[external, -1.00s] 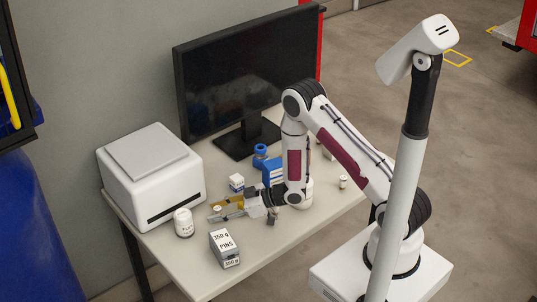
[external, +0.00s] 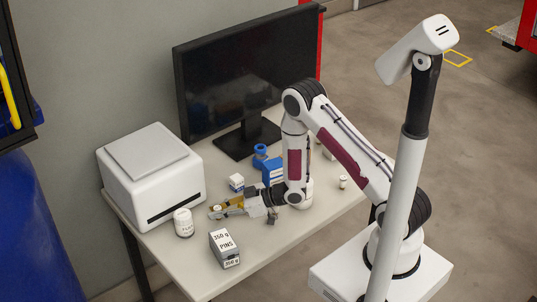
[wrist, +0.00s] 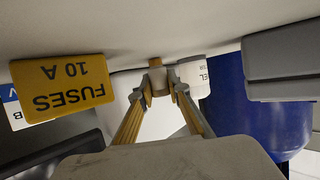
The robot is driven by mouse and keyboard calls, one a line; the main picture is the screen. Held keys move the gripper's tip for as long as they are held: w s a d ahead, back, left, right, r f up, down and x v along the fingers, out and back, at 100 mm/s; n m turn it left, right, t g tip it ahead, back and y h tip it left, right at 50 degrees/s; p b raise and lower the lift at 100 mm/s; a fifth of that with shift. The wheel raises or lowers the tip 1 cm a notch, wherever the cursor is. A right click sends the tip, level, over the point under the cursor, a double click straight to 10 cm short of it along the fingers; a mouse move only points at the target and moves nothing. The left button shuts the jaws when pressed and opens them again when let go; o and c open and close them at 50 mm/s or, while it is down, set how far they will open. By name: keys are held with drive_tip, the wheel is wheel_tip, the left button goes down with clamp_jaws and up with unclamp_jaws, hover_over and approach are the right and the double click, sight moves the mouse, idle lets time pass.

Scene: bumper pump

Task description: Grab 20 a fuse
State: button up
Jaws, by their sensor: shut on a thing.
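My gripper (external: 216,211) is low over the table at its front left part, with its fingers closed in compared with before. In the wrist view its two fingertips (wrist: 160,84) are shut on a small tan and whitish piece, the fuse (wrist: 156,66), at the table surface. The fingers hide part of it, and no rating can be read on it. A yellow box marked FUSES 10 A (wrist: 62,85) stands beside the fingers in the wrist view, apart from them. It shows only partly behind my gripper in the external view.
A white jar (external: 184,223) stands left of my gripper, and a grey PINS box (external: 225,248) stands in front. A small white and blue box (external: 237,182) and blue items (external: 272,172) are behind. A white printer-like box (external: 150,178) and a monitor (external: 240,80) stand at the back.

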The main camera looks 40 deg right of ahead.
sight(217, 207)
drive_tip(key=shift+r, duration=4.9)
